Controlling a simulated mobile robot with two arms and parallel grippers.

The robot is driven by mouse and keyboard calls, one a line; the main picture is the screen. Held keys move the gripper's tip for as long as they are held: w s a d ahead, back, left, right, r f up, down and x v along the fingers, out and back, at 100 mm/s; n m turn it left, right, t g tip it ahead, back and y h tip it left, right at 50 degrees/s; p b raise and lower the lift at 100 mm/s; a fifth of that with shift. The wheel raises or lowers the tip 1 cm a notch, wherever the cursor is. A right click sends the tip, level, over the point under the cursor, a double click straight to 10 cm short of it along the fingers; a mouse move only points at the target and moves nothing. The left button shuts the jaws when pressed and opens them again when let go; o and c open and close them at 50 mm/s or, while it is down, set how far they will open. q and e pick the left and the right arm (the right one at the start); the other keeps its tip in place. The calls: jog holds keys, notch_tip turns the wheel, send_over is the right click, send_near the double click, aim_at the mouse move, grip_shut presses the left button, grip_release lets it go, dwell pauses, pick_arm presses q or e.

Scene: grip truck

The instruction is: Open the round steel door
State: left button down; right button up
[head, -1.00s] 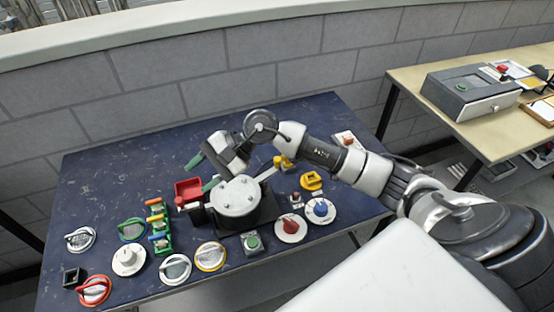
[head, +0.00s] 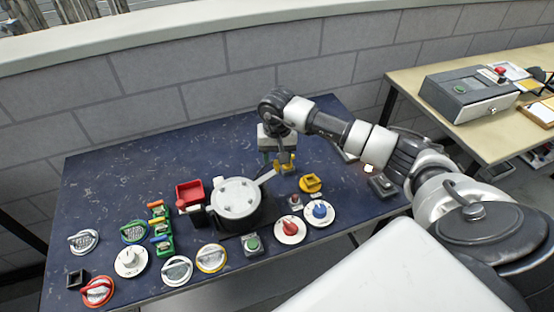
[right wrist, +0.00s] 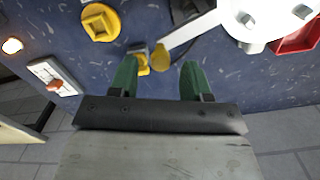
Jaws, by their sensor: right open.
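The round steel door (head: 236,197) is a pale disc with several bolts on a dark round body, standing on the blue table. It also shows at the top right of the right wrist view (right wrist: 268,14). A flat metal lever (right wrist: 192,30) runs from the door to a yellow rounded end (right wrist: 161,54). My right gripper (head: 277,160) points down near the lever's outer end. In the right wrist view its two green fingers (right wrist: 160,75) are apart, with the yellow end showing between and beyond them. Contact cannot be seen. My left gripper is not in view.
A red open box (head: 189,192) stands left of the door. Several dials and buttons line the table's front, including a blue knob (head: 320,211). A yellow fixture (head: 311,183) is right of the lever. The table's back left is clear.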

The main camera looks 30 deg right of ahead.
aim_at(277, 163)
jog(key=shift+f, duration=1.55)
jog(key=shift+c, duration=0.2)
grip_shut()
